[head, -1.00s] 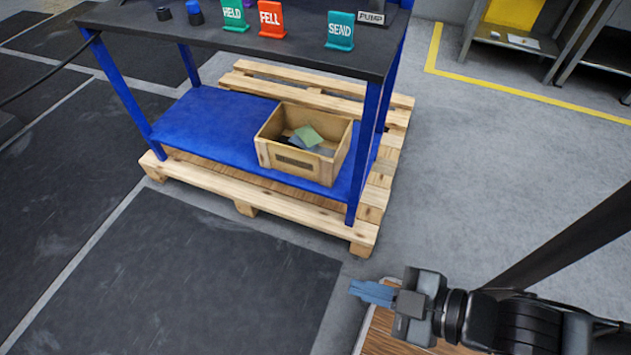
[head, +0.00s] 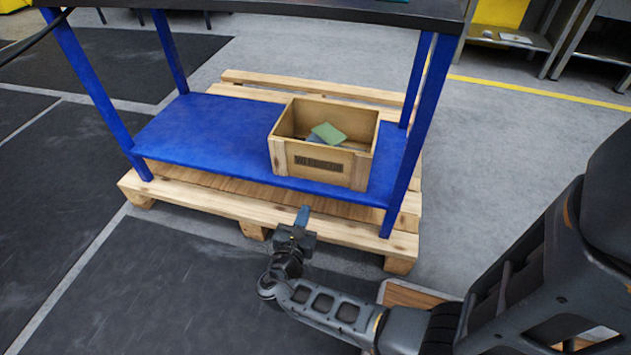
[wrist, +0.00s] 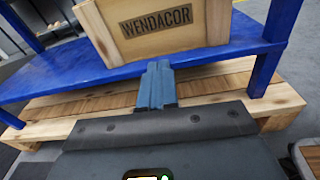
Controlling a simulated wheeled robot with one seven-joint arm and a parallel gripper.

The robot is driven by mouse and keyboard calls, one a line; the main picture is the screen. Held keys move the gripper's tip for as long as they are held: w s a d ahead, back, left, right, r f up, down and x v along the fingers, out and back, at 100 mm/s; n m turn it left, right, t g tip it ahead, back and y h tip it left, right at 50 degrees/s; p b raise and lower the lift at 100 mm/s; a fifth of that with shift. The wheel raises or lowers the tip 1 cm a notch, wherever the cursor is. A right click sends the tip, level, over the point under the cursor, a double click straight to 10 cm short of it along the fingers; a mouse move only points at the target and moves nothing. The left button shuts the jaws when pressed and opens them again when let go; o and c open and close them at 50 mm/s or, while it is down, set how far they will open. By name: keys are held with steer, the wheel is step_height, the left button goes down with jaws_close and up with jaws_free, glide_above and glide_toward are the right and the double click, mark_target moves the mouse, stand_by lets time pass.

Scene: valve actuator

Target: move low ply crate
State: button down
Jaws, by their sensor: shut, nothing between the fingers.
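The low ply crate (head: 320,162) is an open wooden box with a dark label on its front. It stands on the blue lower shelf (head: 200,130) of the bench, towards the right end, and holds flat green and grey pieces. In the wrist view the crate (wrist: 165,50) reads "WENDACOR" and is just beyond the fingers. My gripper (head: 303,213) is in front of the shelf and below the crate's front, apart from the crate. Its blue fingers (wrist: 156,82) are together with nothing between them, pointing towards the crate.
The shelf sits over a wooden pallet (head: 200,203) with blue legs at the corners; the right front leg (head: 418,140) stands close to the crate. The dark bench top (head: 330,8) overhangs above. A wooden box edge (head: 415,296) is near my arm. Floor at left is clear.

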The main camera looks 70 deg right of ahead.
steer(key=w+d+h, duration=0.1)
steer(key=b, duration=0.4)
glide_toward(319, 163)
steer(key=shift+g, duration=0.3)
steer(key=d, duration=0.4)
steer(key=w+d, duration=0.1)
steer(key=d, duration=0.2)
